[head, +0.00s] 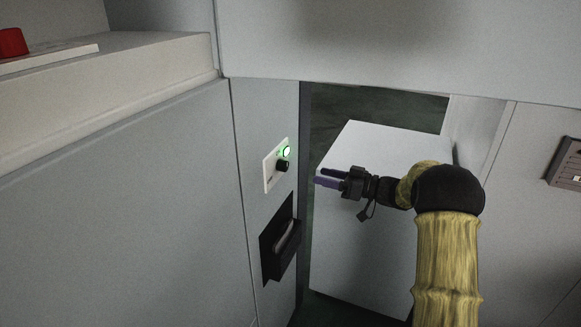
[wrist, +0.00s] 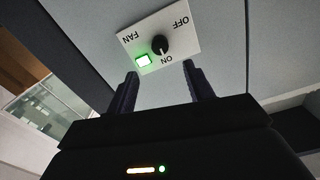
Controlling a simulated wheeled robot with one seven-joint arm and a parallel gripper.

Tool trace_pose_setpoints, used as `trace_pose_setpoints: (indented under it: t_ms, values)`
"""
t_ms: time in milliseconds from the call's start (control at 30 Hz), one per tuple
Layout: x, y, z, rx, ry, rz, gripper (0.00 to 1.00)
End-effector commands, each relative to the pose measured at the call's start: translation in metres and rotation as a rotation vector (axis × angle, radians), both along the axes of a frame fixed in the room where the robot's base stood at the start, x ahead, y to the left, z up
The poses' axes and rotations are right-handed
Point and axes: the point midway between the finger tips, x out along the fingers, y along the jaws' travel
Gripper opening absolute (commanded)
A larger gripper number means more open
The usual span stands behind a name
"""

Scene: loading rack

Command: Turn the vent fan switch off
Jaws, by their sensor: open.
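The fan switch plate (head: 269,177) is a white panel on the grey wall, left of my gripper in the head view. In the wrist view the plate (wrist: 185,30) reads FAN, OFF and ON, and appears turned over. A black round knob (wrist: 160,45) sits on it, with its light mark toward ON.
A black recessed holder (head: 280,240) is on the wall below the switch plate. A white box-like block (head: 370,240) stands behind my gripper. A shelf (head: 130,60) with a red object (head: 12,42) is at upper left. A vent-like panel (head: 568,165) is at right.

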Motion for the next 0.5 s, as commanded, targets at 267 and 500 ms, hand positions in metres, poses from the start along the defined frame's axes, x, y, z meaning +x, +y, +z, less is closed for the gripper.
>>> trace_pose_setpoints:
  t_ms: [267, 500]
  values:
    - [0.017, 0.048, 0.001, 0.001, 0.001, 0.001, 0.52]
    - [0.031, 0.086, 0.001, 0.000, 0.001, 0.000, 0.52]
